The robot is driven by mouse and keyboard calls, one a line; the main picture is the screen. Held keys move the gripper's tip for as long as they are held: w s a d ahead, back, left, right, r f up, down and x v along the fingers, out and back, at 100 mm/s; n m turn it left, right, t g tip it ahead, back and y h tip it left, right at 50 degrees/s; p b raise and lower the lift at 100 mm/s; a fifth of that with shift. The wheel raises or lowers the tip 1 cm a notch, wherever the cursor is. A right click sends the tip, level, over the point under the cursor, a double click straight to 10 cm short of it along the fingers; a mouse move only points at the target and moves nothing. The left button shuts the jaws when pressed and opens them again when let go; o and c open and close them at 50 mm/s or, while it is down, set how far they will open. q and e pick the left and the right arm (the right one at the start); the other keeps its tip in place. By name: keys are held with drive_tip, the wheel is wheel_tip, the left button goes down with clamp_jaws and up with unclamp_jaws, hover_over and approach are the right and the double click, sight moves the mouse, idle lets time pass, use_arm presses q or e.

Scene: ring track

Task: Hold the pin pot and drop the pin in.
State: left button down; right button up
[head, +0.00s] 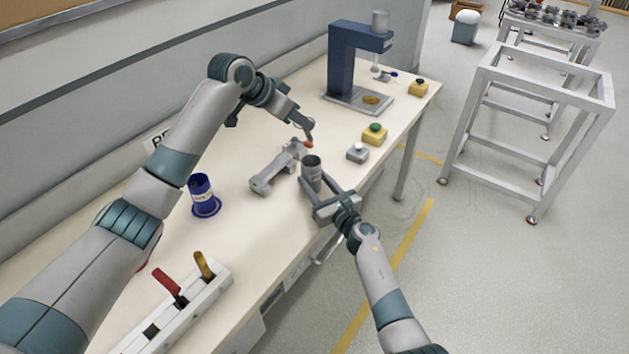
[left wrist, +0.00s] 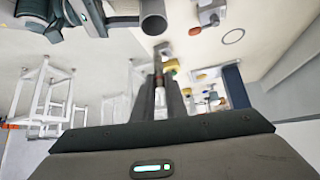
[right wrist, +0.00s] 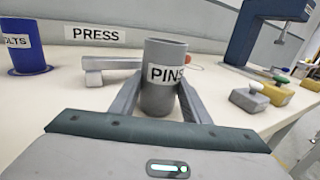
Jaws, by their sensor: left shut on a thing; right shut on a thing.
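The pin pot (head: 312,172) is a grey cylinder. Its PINS label faces the right wrist camera (right wrist: 160,90). My right gripper (head: 316,186) is shut around the pot, which looks upright at the table's front edge. My left gripper (head: 306,128) is above and behind the pot, fingers pointing down. It is shut on a small grey pin, which shows at its fingertips in the left wrist view (left wrist: 162,48). The pin is apart from the pot (left wrist: 153,20) there. In the head view the pin is too small to make out clearly.
A grey fixture (head: 270,175) lies just left of the pot, with a red part near it. A blue pot (head: 202,190) stands further left. Yellow and grey button boxes (head: 374,134) and a blue press (head: 352,65) are to the right. A tool rack (head: 190,310) is near left.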

use_arm(q)
drive_tip(key=shift+f, duration=3.75)
drive_tip(key=c, duration=1.7)
unclamp_jaws()
drive_tip(key=v, duration=1.2)
use_arm(e)
drive_tip(key=o, duration=1.1)
